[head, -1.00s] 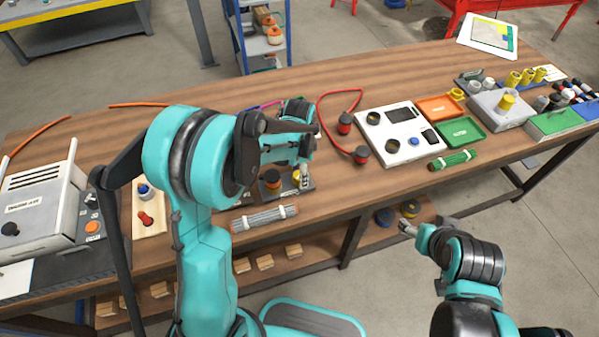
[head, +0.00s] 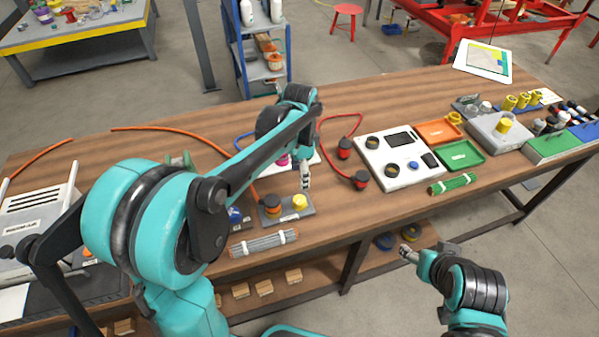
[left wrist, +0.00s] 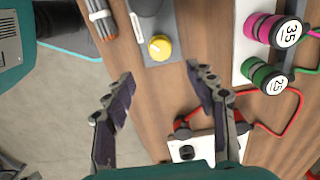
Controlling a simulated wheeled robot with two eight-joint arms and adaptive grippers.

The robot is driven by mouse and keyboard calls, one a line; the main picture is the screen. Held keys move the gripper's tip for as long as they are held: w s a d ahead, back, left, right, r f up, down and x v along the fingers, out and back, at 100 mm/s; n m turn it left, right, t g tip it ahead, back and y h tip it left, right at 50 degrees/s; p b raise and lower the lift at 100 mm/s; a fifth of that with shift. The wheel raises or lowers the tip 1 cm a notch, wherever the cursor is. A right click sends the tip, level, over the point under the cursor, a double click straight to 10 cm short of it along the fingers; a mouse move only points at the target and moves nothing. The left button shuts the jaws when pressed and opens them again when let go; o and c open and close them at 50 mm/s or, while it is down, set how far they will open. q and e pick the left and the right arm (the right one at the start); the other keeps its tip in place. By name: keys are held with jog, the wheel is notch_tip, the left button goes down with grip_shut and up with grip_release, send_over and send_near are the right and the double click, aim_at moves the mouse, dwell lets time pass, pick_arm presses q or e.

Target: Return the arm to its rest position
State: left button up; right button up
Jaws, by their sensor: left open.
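My left gripper (head: 305,182) is open and empty above the workbench (head: 350,105). It hangs close to a yellow knob (head: 299,201) on a small grey plate. In the left wrist view the two open fingers (left wrist: 160,76) show bare wood and floor between them, and the yellow knob (left wrist: 160,47) lies beyond the tips, apart from them. My left arm reaches across the left part of the bench and hides some of it. My right gripper (head: 408,252) is low in front of the bench, apart from everything; its jaws are too small to read.
A white panel (head: 390,150), a red cable (head: 322,128) and green tray (head: 459,155) lie to the right. A grey machine (head: 35,215) stands left. Free floor lies in front, right.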

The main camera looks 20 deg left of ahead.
pick_arm(q)
jog(key=shift+r, duration=0.2)
dwell(0.4)
jog(key=s+a+r+n+t, duration=0.1)
jog(key=s+n+t, duration=0.2)
jog(key=s+n, duration=0.2)
jog(key=s+a+r+n+t, duration=0.1)
jog(key=s+n+t, duration=0.3)
jog(key=s, duration=0.8)
jog(key=shift+a+n, duration=0.25)
jog(key=shift+n, duration=0.95)
jog(key=shift+r, duration=0.1)
